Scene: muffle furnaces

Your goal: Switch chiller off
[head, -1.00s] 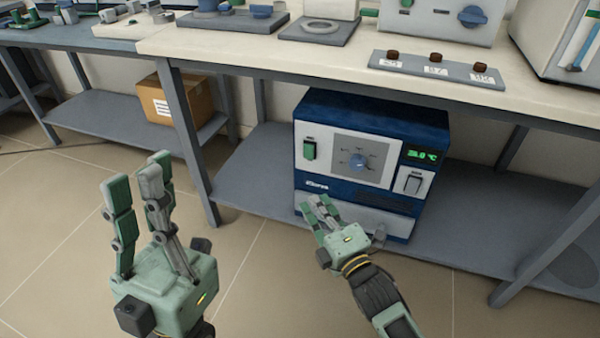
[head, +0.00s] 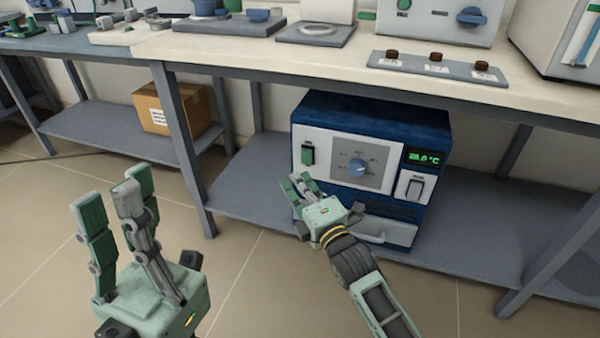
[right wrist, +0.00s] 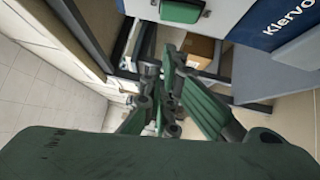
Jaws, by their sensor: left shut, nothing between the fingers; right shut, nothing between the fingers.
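The chiller (head: 370,120) is a blue box with a pale front on the lower shelf under the bench. The green switch also shows at the top of the right wrist view (right wrist: 182,11). My left gripper (head: 128,188) is shut and empty over the floor at the left.
The bench top (head: 250,47) overhangs the chiller, with a panel of several brown knobs (head: 437,68) near its edge. A bench leg (head: 186,150) stands left of the chiller. A cardboard box (head: 172,107) sits on the left shelf. The floor in front is clear.

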